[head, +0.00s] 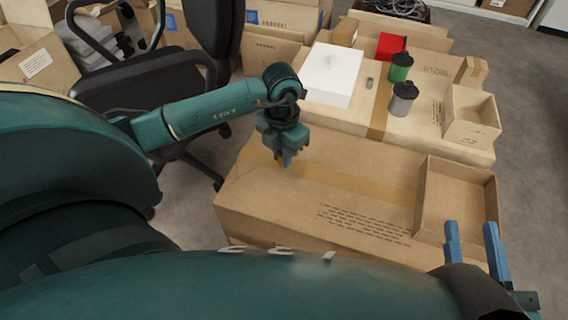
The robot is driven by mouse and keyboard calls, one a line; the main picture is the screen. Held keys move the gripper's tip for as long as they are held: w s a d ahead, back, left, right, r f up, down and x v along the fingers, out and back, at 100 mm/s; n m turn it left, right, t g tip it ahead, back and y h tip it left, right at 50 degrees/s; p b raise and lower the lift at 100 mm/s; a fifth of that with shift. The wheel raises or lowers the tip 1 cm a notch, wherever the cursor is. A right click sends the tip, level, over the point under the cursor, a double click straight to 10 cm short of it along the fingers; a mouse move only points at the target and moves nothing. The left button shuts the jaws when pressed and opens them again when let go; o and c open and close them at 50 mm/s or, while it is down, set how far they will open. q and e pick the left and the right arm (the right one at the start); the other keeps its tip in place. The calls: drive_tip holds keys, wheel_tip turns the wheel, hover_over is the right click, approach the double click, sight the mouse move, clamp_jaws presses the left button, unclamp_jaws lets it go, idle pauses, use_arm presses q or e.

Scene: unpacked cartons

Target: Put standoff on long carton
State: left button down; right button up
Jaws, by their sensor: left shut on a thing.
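My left gripper (286,160) hangs over the left part of the near carton (330,185), fingers pointing down. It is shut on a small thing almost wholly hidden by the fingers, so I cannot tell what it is. My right gripper (470,226) is open and empty at the lower right, in front of the near carton's open box. A small grey-brown piece (370,83) lies on the far carton (420,125), beside the white box; it is too small to identify for sure. I cannot tell which carton is the long one.
The far carton bears a white box (332,73), a red box (390,46), a green canister (400,67), a grey canister (403,99) and an open box (471,116). Another open box (456,200) sits on the near carton's right end. An office chair (150,72) stands left.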

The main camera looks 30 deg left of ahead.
use_arm(q)
wheel_tip(320, 180, down, 4)
drive_tip(key=shift+r+b, duration=0.25)
drive_tip(key=shift+b, duration=0.35)
drive_tip(key=shift+f, duration=0.3)
drive_tip(key=shift+r, duration=0.1)
drive_tip(key=c, duration=1.4)
unclamp_jaws()
use_arm(e)
drive_tip(key=shift+a+r+y, duration=0.15)
drive_tip(key=shift+r+y, duration=0.05)
drive_tip(key=shift+y, duration=0.3)
